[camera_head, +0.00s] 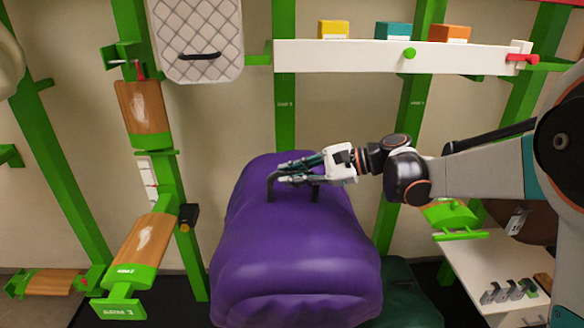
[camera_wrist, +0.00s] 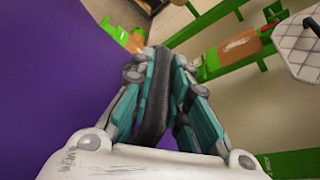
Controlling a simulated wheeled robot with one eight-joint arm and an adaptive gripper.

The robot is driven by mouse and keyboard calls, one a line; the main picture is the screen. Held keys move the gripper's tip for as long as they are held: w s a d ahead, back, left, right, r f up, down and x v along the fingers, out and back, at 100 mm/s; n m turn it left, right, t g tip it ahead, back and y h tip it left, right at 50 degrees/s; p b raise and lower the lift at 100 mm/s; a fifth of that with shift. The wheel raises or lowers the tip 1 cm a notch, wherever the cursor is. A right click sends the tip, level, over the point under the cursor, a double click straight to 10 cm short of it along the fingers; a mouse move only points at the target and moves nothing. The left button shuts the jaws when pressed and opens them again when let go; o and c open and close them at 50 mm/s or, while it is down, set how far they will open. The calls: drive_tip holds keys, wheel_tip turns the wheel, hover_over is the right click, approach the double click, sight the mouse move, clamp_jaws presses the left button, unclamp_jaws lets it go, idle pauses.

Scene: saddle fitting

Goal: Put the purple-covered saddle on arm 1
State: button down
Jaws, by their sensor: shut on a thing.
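The purple-covered saddle (camera_head: 295,250) fills the middle of the head view, in front of the green posts. A dark handle (camera_head: 270,186) stands on its top. My gripper (camera_head: 285,175) reaches in from the right and is shut on this handle. In the wrist view the dark handle (camera_wrist: 155,100) lies between my teal-sided fingers, with the purple cover (camera_wrist: 50,80) beside and below. Wood-topped green arms show at left: an upper one (camera_head: 143,107), a lower one (camera_head: 148,243) and a low one (camera_head: 52,283).
A quilted white pad (camera_head: 197,35) hangs at upper left. A white shelf (camera_head: 340,57) with yellow, teal and orange boxes crosses the upper right. A white table (camera_head: 490,260) with small grey parts stands at lower right. A dark green object (camera_head: 408,305) sits behind the saddle.

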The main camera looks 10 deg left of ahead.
drive_tip(key=s+d+p, duration=0.1)
drive_tip(key=s, duration=0.3)
drive_tip(key=s+d+p, duration=0.1)
drive_tip(key=s, duration=0.4)
drive_tip(key=s+d+p, duration=0.1)
drive_tip(key=s, duration=0.4)
drive_tip(key=shift+d+r, duration=0.2)
drive_tip(key=shift+r, duration=0.2)
drive_tip(key=shift+s, duration=0.15)
